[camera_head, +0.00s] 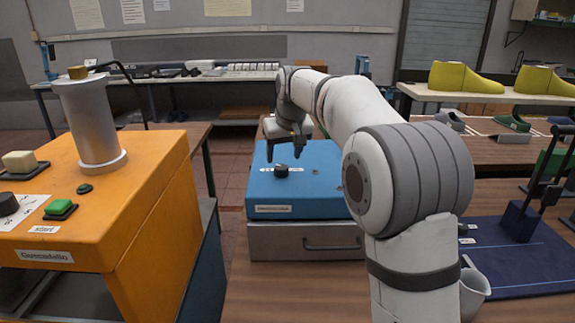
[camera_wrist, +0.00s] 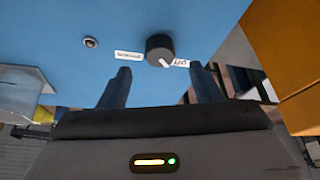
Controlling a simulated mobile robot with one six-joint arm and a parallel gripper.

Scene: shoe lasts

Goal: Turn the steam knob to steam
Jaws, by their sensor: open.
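The steam knob (camera_head: 281,171) is a small black round knob on top of a blue box (camera_head: 318,186). In the wrist view the knob (camera_wrist: 158,47) lies just beyond my fingertips, with a white pointer line turned towards the label reading "off" (camera_wrist: 182,63). Another white label (camera_wrist: 128,55) sits on the knob's other side; its text is too small to read surely. My gripper (camera_head: 285,151) is open and empty, pointing down above the knob and apart from it. Its two dark fingers (camera_wrist: 164,82) show in the wrist view, spread to either side of the knob.
An orange machine (camera_head: 140,190) with a metal cylinder (camera_head: 92,120), a green start button (camera_head: 59,208) and a black knob stands at the left. The blue box rests on a grey drawer unit (camera_head: 300,240). A dark blue mat (camera_head: 515,250) with a black-handled tool lies at the right.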

